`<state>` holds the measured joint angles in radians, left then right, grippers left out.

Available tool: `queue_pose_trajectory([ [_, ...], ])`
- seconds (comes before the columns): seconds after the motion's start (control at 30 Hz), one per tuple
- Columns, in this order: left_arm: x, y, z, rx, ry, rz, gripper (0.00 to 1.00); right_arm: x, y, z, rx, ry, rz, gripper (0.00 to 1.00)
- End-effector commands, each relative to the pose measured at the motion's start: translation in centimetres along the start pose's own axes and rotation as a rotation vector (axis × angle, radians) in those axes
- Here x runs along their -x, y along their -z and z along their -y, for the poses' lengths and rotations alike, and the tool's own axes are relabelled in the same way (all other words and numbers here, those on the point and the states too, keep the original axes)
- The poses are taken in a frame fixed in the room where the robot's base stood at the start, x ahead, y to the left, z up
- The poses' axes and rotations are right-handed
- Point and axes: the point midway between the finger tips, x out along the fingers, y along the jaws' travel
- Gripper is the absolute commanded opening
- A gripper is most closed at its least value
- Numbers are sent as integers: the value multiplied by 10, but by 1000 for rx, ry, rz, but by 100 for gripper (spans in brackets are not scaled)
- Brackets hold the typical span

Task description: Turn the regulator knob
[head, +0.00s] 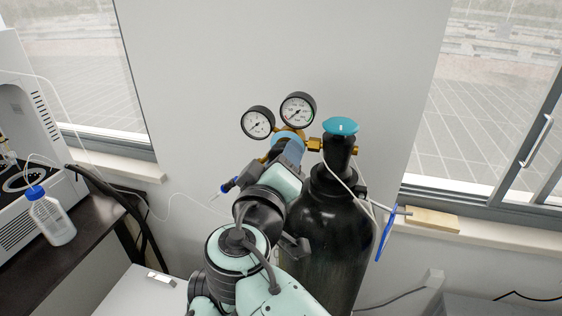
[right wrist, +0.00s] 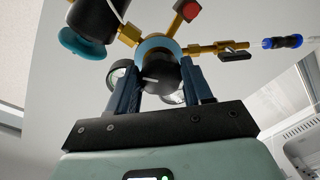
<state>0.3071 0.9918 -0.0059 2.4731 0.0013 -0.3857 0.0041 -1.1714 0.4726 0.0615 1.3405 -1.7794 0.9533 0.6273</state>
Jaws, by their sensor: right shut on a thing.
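The brass regulator sits on the neck of the black gas cylinder (head: 328,230), with two round gauges (head: 258,122) (head: 298,109) above it. Its black knob (right wrist: 158,78) with a white mark shows in the right wrist view, in front of a light-blue ring (right wrist: 152,46). My right gripper (right wrist: 165,67) is shut on the knob, one dark-blue finger on each side. In the head view my right gripper (head: 289,147) covers the knob. My left gripper is in neither view.
A turquoise cylinder valve handwheel (head: 341,126) is just right of the regulator. A thin white hose runs down past the cylinder. At the left, a bottle with a blue cap (head: 50,218) stands on a dark bench beside an instrument. The wall is close behind.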

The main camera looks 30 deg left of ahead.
Motion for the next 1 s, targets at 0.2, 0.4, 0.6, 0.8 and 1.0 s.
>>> queue_pose_trajectory([
  [0.2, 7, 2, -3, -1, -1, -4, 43, 0, 2, -2, 204, 1, 12, 20],
  [0.4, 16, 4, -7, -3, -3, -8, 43, 0, 2, -3, 396, 0, 26, 20],
  [0.6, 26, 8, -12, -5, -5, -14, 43, 0, 3, -3, 586, 1, 38, 20],
  [0.8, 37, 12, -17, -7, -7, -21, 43, 0, 4, -4, 767, 0, 50, 20],
  [1.0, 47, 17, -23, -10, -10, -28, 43, 0, 4, -3, 918, 1, 60, 20],
])
